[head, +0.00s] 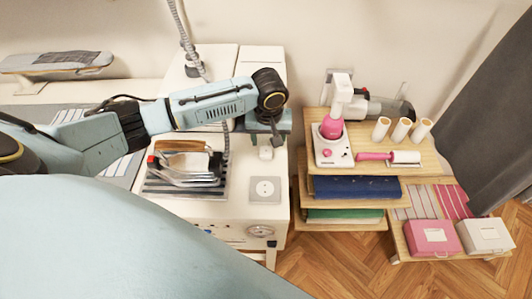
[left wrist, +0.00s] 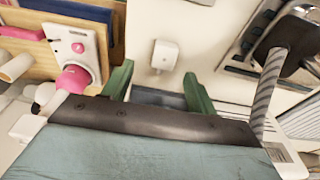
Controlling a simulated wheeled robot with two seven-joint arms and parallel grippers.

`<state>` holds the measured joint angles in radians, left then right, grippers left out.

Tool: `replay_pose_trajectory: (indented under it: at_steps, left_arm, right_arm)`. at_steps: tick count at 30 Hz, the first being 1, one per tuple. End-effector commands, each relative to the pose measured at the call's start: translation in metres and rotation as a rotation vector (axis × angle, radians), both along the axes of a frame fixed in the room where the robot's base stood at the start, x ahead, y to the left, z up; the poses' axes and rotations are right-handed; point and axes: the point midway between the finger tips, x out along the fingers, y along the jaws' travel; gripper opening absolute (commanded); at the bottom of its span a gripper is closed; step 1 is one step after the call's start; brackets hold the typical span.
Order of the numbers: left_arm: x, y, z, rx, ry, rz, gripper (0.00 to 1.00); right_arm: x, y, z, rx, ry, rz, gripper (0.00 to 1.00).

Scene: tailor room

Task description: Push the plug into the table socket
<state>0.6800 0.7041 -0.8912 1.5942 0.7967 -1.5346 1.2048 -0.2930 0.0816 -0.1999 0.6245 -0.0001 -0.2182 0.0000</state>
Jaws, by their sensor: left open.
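The small white plug (head: 266,152) sits on the white ironing table, just behind the table socket. In the left wrist view the plug (left wrist: 165,55) shows ahead of the green fingers, apart from them and roughly between their lines. The table socket (head: 265,188) is a grey-white square plate with a round face near the table's right edge. My left gripper (head: 266,137) is above the table behind the plug, open and empty; in the left wrist view its fingers (left wrist: 160,85) are wide apart. My right gripper is not in view.
A steam iron (head: 190,170) rests on a striped pad left of the socket, with a grey hose (head: 226,145) rising near my arm. A wooden shelf (head: 420,160) with a pink-and-white steamer (head: 332,140) and white rolls stands to the right. The table around the plug is clear.

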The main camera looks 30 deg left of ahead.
Motion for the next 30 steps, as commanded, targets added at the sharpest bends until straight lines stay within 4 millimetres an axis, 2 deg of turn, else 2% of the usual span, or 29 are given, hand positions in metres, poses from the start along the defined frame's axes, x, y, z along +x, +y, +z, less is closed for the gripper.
replay_pose_trajectory:
  at_steps: [8,20,30]
  left_arm:
    - [0.000,0.000,-0.001,0.000,0.000,0.000,0.58]
    - [0.002,0.009,-0.049,0.001,0.000,0.000,0.58]
    - [0.002,0.009,-0.051,0.001,-0.001,-0.001,0.58]
  right_arm:
    - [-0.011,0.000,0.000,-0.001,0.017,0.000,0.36]
    - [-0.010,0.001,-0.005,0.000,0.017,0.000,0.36]
    - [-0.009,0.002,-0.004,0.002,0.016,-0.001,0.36]
